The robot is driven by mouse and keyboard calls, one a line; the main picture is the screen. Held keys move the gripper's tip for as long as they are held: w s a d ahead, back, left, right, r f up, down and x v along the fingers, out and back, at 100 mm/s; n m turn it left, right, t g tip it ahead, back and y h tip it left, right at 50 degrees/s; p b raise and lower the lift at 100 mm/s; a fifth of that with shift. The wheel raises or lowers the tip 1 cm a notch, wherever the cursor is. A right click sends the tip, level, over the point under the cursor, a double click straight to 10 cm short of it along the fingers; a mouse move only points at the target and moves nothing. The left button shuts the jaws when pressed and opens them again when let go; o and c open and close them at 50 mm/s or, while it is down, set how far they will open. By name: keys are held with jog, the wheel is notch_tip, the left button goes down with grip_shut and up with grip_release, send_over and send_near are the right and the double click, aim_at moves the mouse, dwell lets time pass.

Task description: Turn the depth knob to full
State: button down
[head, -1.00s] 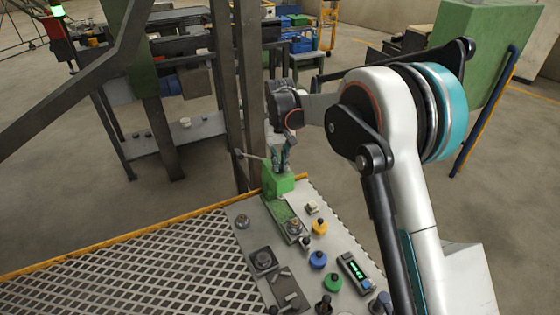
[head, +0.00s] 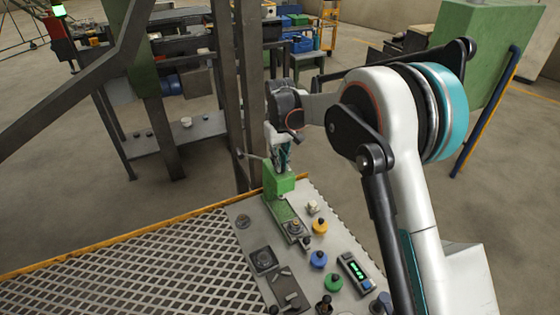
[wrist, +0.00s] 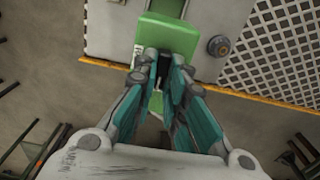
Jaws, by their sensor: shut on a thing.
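A green housing (head: 279,182) stands at the far end of the control panel (head: 238,212), with a thin lever out to its left. My gripper (head: 283,168) points down at the top of this housing. In the wrist view my gripper (wrist: 164,60) has its fingers closed around a small dark piece (wrist: 162,70) at the green housing (wrist: 168,36). That piece seems to be the depth knob; its markings and turn angle are hidden by the fingers.
The panel carries a yellow knob (head: 320,226), a blue knob (head: 318,259), a green knob (head: 333,281) and a lit display (head: 356,270). Dark posts (head: 247,90) rise close behind the gripper. Metal grating (head: 140,265) lies left of the panel.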

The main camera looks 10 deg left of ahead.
jog(key=c, duration=1.6)
grip_release()
jog(key=shift+c, duration=0.2)
notch_tip(320, 180, up, 12)
